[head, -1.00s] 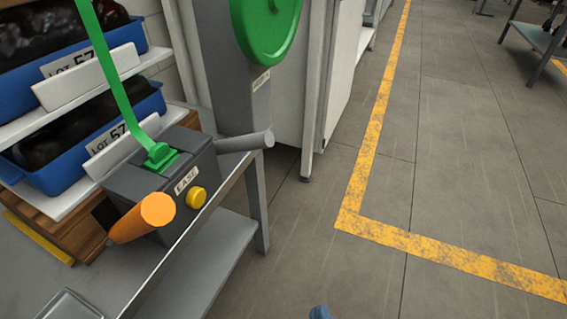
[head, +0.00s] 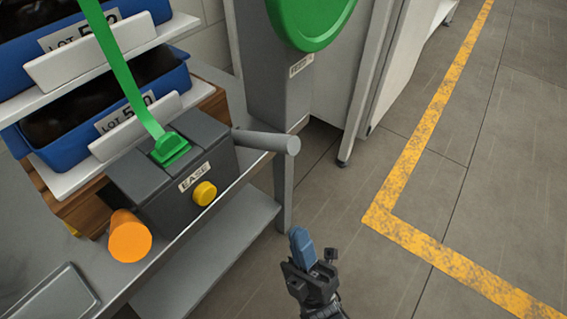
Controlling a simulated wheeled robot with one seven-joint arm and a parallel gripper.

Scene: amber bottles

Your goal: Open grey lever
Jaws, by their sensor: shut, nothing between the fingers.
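The grey lever (head: 266,141) is a cylindrical handle sticking out to the right from the dark grey box (head: 165,190) on the bench. The box has a label reading "EASE" and a yellow button (head: 204,193) on its front. My gripper (head: 300,240) is at the lower middle of the head view, over the floor, below and slightly right of the lever's end and apart from it. Its blue fingertips are together and hold nothing.
An orange handle (head: 130,238) sticks out at the box's front left, and a green lever (head: 130,85) rises from its top. Blue bins (head: 60,150) stand on shelves at left. A grey post with a green disc (head: 310,20) stands behind. Floor at right is clear.

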